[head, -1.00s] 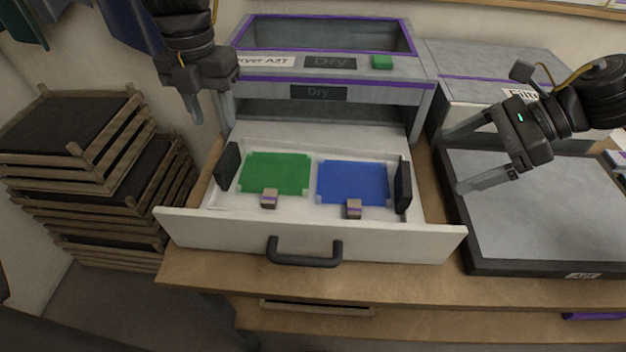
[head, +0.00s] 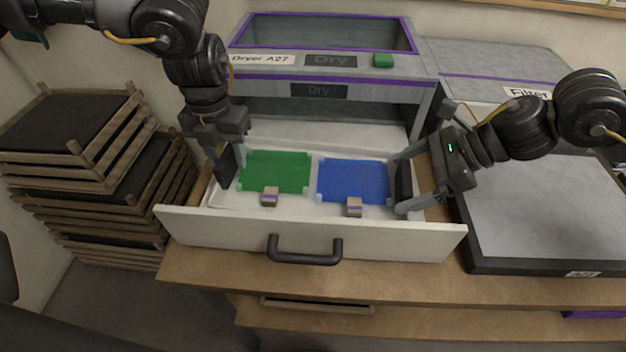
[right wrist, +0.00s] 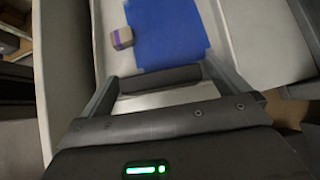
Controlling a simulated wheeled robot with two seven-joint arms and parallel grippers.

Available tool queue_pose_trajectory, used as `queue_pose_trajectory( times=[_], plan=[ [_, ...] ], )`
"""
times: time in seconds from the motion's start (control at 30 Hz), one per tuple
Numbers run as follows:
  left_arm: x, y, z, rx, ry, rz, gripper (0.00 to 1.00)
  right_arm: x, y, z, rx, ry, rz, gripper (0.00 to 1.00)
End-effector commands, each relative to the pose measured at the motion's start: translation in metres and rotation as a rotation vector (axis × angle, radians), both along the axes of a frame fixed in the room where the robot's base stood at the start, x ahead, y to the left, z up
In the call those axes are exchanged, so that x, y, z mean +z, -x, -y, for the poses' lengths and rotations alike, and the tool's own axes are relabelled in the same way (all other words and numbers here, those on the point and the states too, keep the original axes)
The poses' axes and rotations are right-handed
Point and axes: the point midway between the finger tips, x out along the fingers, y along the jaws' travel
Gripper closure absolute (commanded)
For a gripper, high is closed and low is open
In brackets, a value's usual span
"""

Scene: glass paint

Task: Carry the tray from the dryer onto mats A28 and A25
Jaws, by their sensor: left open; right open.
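The white tray (head: 314,182) sits in the open dryer drawer, with a green sheet (head: 275,172) on its left and a blue sheet (head: 353,181) on its right. The tray has a black left handle (head: 227,174) and a black right handle (head: 404,182). My left gripper (head: 228,166) is open at the left handle; its fingertips are partly hidden. My right gripper (head: 402,181) is open with its fingers on either side of the right handle, which also shows between the fingers in the right wrist view (right wrist: 157,79). Mats A28 and A25 cannot be made out.
The dryer (head: 318,62) stands behind the drawer front (head: 310,237). Small blocks (head: 270,197) lie at the sheets' front edges. A dark-framed grey panel (head: 545,220) with an unclear label lies at right. Wooden racks (head: 90,160) are stacked at left.

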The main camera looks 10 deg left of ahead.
Motion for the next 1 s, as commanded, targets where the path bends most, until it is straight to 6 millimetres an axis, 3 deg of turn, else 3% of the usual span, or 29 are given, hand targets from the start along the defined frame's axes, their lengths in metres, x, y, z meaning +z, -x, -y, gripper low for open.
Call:
queue_pose_trajectory(
  times=[0.13, 0.47, 0.57, 1.0],
  plan=[
    [0.000, 0.000, 0.000, 0.000, 0.000, 0.000, 0.56, 0.000, 0.000, 0.000, 0.000, 0.000, 0.000, 0.00],
    [0.000, 0.000, 0.000, -0.001, 0.000, 0.000, 1.00, 0.000, 0.000, 0.000, 0.000, 0.000, 0.000, 0.43],
    [0.000, 0.000, 0.000, -0.001, 0.000, 0.000, 1.00, 0.000, 0.000, 0.000, 0.000, 0.000, 0.000, 0.56],
    [0.011, 0.000, 0.000, 0.000, 0.000, 0.001, 1.00, 0.011, 0.000, 0.000, 0.000, -0.002, 0.001, 0.56]
  ],
)
